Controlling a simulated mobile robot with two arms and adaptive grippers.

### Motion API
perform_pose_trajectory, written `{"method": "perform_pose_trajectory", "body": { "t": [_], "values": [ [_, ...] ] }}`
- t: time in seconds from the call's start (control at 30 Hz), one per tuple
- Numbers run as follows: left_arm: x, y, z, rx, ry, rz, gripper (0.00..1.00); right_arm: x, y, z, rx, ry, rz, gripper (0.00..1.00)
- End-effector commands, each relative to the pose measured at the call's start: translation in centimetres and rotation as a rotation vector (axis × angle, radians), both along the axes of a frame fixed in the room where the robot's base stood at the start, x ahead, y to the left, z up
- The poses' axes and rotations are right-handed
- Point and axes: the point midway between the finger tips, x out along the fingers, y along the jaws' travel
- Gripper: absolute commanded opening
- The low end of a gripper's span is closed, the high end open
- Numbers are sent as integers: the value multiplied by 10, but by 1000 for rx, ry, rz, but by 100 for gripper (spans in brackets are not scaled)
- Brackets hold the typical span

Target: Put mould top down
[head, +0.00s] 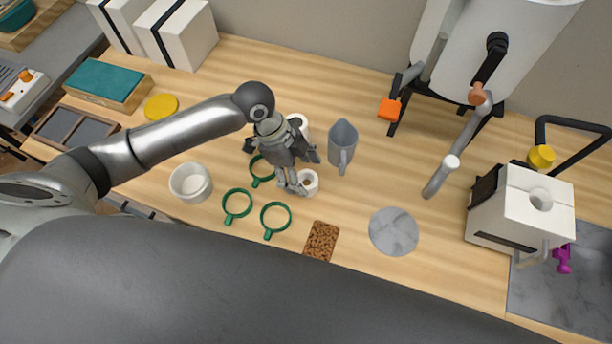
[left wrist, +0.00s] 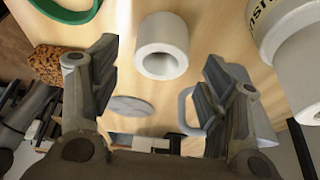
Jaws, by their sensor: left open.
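A white block mould (head: 520,215) with a round hole in its top and dark bands stands at the right, by the sink edge. I cannot tell whether its top is a separate piece. My left gripper (head: 304,174) is open over the middle of the table, far to the left of that mould. A small white hollow cylinder (head: 310,184) is by its fingertips; in the left wrist view the cylinder (left wrist: 162,45) shows between the open fingers, with gaps on both sides. My right gripper is not in view.
A grey jug (head: 342,145) stands just right of the left gripper. Green rings (head: 237,204), a white bowl (head: 190,182), a brown textured pad (head: 321,241) and a grey disc (head: 394,232) lie around. White strapped blocks (head: 180,35) stand at the back left. Bare wood lies right of the jug.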

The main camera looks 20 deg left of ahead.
Motion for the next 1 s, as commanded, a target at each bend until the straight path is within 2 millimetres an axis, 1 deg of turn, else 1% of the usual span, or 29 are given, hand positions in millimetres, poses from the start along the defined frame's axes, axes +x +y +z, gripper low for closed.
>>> {"method": "perform_pose_trajectory", "body": {
  "t": [0.03, 0.2, 0.3, 0.4, 0.5, 0.6, 1.0],
  "values": [
    [2, 5, 11, 1, -6, 0, 69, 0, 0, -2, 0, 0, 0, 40],
    [2, 19, 45, 1, -5, 1, 69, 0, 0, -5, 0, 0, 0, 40],
    [2, 26, 62, 1, -4, 0, 69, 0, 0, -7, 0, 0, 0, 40],
    [2, 31, 73, 1, -2, 0, 69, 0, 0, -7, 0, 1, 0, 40],
    [2, 33, 81, 0, -1, 0, 69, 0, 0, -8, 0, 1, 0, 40],
    [1, 34, 83, 0, 0, 0, 69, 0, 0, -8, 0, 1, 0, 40],
    [1, 34, 83, 0, 0, 0, 69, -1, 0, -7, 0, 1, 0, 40]
  ]
}}
